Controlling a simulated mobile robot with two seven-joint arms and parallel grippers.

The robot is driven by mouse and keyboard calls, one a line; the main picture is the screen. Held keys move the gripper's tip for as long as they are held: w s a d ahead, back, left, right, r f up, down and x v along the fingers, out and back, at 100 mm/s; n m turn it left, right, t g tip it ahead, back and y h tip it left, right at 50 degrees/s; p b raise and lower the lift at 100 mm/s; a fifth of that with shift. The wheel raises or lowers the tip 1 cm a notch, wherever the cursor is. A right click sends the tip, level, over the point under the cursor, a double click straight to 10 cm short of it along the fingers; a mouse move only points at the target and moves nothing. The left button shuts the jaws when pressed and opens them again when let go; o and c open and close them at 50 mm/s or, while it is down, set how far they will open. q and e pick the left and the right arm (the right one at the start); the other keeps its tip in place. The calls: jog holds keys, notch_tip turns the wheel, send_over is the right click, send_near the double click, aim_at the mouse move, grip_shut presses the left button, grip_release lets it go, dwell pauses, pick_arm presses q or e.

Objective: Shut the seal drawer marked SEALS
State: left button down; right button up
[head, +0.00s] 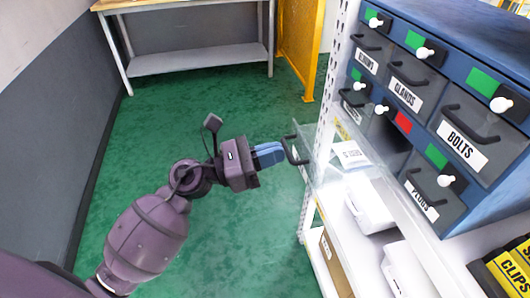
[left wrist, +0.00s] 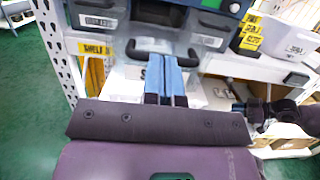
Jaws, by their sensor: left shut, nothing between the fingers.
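The seal drawer (head: 318,152) is a clear-walled drawer pulled out to the left from the lower row of the blue cabinet (head: 448,35). A dark gap shows behind it, under a red marker (head: 403,122). Its dark handle (head: 295,150) faces my left gripper (head: 268,154). That gripper is shut and empty, its blue fingers pointing at the drawer front near the handle; I cannot tell whether they touch. In the left wrist view the handle (left wrist: 151,46) lies just beyond the fingertips, which hide most of the drawer's label.
Other drawers, such as GLANDS (head: 412,85) and BOLTS (head: 470,125), are shut. A white shelf (head: 352,235) with white boxes (head: 368,203) lies below the cabinet. A perforated post (head: 335,75) stands close by the open drawer. Green floor (head: 170,110) is clear to the left.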

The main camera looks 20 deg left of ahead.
aim_at(359, 149)
pick_arm(q)
jog(key=f+x, duration=0.1)
jog(key=x, duration=0.5)
jog(key=f+x, duration=0.1)
jog(key=x, duration=0.5)
jog(key=f+x, duration=0.1)
jog(key=x, duration=0.6)
jog(key=shift+w+d+f+p, duration=0.3)
jog(key=shift+d+p, duration=0.05)
jog(key=shift+p, duration=0.05)
jog(key=shift+r, duration=0.15)
jog(key=shift+d+r, duration=0.1)
